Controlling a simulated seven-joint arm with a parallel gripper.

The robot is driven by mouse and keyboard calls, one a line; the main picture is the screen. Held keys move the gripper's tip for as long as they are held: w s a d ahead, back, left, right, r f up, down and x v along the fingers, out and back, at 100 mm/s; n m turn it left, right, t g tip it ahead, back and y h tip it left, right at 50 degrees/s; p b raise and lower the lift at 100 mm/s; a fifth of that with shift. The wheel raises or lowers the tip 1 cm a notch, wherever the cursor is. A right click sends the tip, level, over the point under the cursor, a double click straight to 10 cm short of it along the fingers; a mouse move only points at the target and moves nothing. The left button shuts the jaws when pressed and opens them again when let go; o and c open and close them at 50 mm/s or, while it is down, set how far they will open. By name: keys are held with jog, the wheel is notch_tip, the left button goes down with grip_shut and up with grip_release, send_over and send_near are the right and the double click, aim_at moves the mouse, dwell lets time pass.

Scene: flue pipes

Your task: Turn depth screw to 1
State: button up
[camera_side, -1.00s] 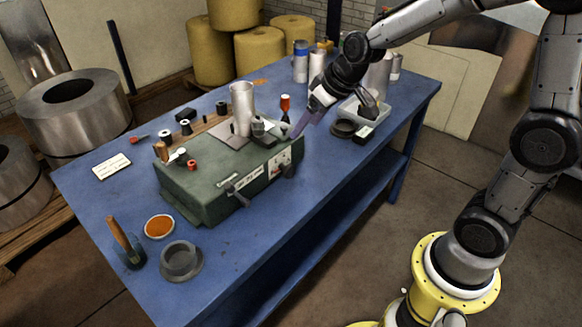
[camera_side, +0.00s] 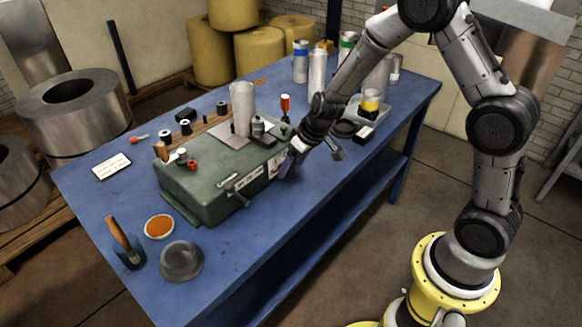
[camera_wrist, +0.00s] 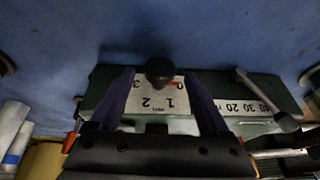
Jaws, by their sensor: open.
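The green machine (camera_side: 205,193) sits on the blue bench. Its front plate (camera_wrist: 150,100) shows in the wrist view with an upside-down scale reading 3, 2, 1, 0. A dark round knob (camera_wrist: 160,70), apparently the depth screw, stands out from the plate. A small red pointer (camera_wrist: 173,84) lies close to the 0. My gripper (camera_wrist: 159,76) is open, with one purple finger on each side of the knob; contact is not clear. In the side view my gripper (camera_side: 288,165) is at the right end of the machine's front and hides the knob.
A crank lever (camera_wrist: 265,96) stands out from the same front face; it also shows in the side view (camera_side: 238,190). A grey tray (camera_side: 375,112) and several cans stand behind my wrist. The front bench edge is clear.

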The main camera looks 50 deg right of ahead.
jog(key=shift+x, duration=0.85)
grip_shut()
jog(key=shift+d+r+y, duration=0.1)
jog(key=shift+d+y, duration=0.1)
jog(key=shift+y, duration=0.4)
jog(key=y, duration=0.1)
jog(key=m+y, duration=0.1)
jog(key=y, duration=0.1)
jog(key=shift+d+f+y, duration=0.2)
jog(key=shift+d+y, duration=0.1)
jog(key=shift+d, duration=0.1)
jog(key=y, duration=0.2)
jog(key=m+y, duration=0.1)
jog(key=y, duration=0.2)
jog(key=shift+d+f+m+t+y, duration=0.25)
jog(key=shift+m+t+y, duration=0.05)
jog(key=shift+t, duration=0.1)
